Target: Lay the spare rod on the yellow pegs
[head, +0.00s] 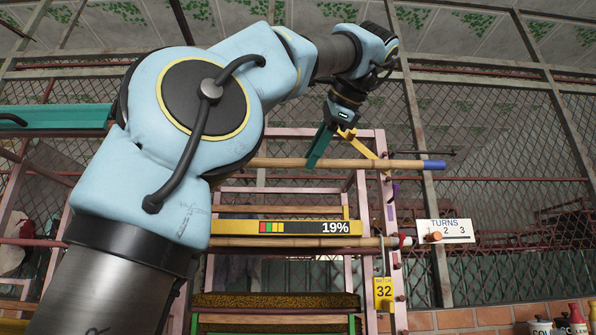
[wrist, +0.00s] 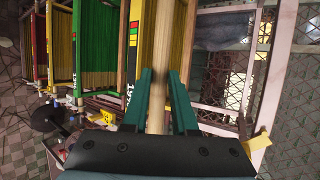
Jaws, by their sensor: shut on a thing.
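The spare rod, a long tan bamboo rod with a blue end (head: 433,165), lies level across the upper part of the pink rack in the head view. My gripper (head: 318,158) reaches down to it from above. In the wrist view the rod (wrist: 160,105) runs lengthwise between the two teal fingers of my gripper (wrist: 160,75), which are shut on it. A slanting yellow piece (head: 362,145) shows beside my gripper just above the rod; I cannot tell whether it is a yellow peg. The rod's left part is hidden behind my arm.
A lower bamboo rod (head: 290,242) crosses the rack under a yellow 19% bar (head: 285,227). The pink post (head: 391,215) carries short pegs and a yellow tag marked 32 (head: 383,291). A TURNS sign (head: 455,230) stands at right. Bottles (head: 577,318) stand lower right.

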